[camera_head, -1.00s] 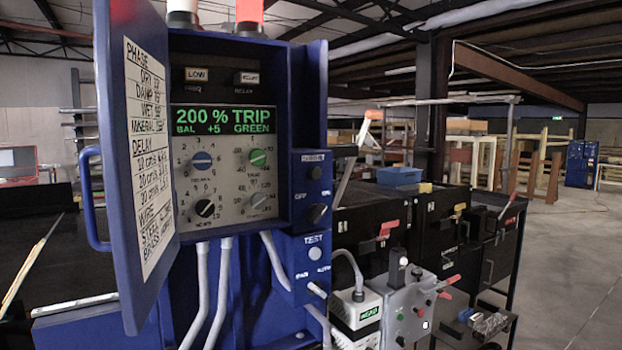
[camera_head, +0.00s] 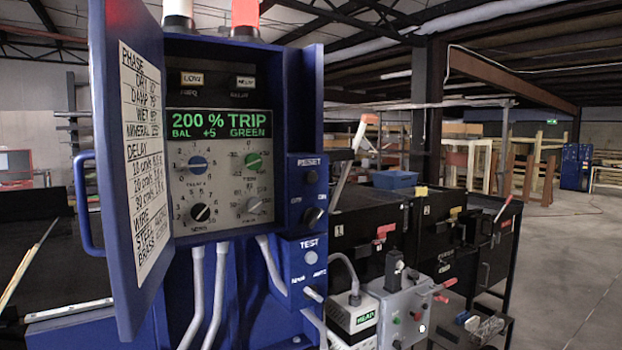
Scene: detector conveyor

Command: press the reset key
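The blue control cabinet (camera_head: 307,100) stands at centre left with its door (camera_head: 112,190) swung open to the left. The reset key (camera_head: 312,177) is a small dark round button under the RESET label on the cabinet's right side panel. A dark rotary switch (camera_head: 313,216) marked OFF sits just below it, and a pale round TEST button (camera_head: 311,257) is lower down. The green display (camera_head: 219,123) reads "200 % TRIP, BAL +5 GREEN". Neither of my grippers is in view, and nothing covers the reset key.
Grey conduits (camera_head: 221,290) run below the cabinet. A grey box with red-tipped levers (camera_head: 407,305) and a white unit (camera_head: 350,318) stand to the lower right. Black bins (camera_head: 368,229) with red handles stand behind them. Open concrete floor (camera_head: 555,265) lies at the far right.

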